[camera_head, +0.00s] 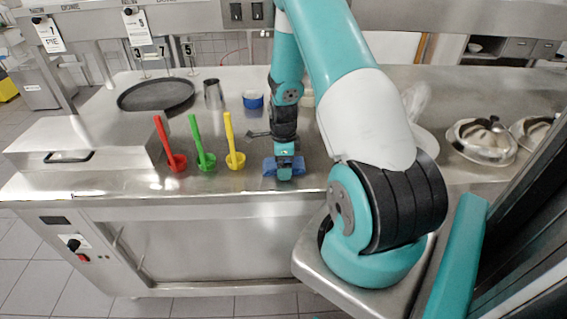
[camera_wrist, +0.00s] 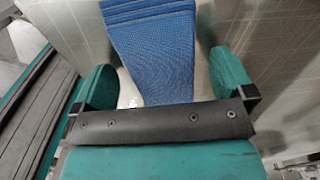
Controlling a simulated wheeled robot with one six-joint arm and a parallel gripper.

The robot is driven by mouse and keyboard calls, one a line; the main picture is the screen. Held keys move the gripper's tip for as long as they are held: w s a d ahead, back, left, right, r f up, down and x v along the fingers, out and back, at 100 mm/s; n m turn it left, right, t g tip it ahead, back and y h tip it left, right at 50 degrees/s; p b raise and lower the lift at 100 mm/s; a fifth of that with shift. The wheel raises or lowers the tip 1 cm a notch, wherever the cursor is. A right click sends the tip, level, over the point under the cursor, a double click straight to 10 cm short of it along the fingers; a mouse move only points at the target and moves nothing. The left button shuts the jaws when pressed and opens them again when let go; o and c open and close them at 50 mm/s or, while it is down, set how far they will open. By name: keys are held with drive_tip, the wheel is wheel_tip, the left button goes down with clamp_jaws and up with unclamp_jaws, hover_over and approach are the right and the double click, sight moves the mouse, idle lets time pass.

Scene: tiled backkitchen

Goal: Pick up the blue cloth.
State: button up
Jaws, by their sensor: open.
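The blue cloth (camera_head: 270,166) lies on the steel counter near its front edge, below my gripper (camera_head: 284,172) in the head view. In the wrist view the blue cloth (camera_wrist: 155,55) looks folded, with a ribbed far edge, and reaches down between the two teal fingers. My gripper (camera_wrist: 165,85) is open, with one finger on each side of the cloth. Both fingers stand apart from the cloth's sides, with bare steel showing between. The cloth's near end is hidden behind the black strip of my gripper.
Red (camera_head: 172,155), green (camera_head: 203,155) and yellow (camera_head: 233,150) ladle-like tools stand left of the cloth. A blue-rimmed bowl (camera_head: 253,99), a metal cup (camera_head: 213,95) and a dark round pan (camera_head: 156,95) are farther back. Metal lidded dishes (camera_head: 481,141) stand at the right.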

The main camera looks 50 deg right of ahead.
drive_tip(key=c, duration=1)
wheel_tip(320, 180, up, 20)
drive_tip(key=b, duration=0.3)
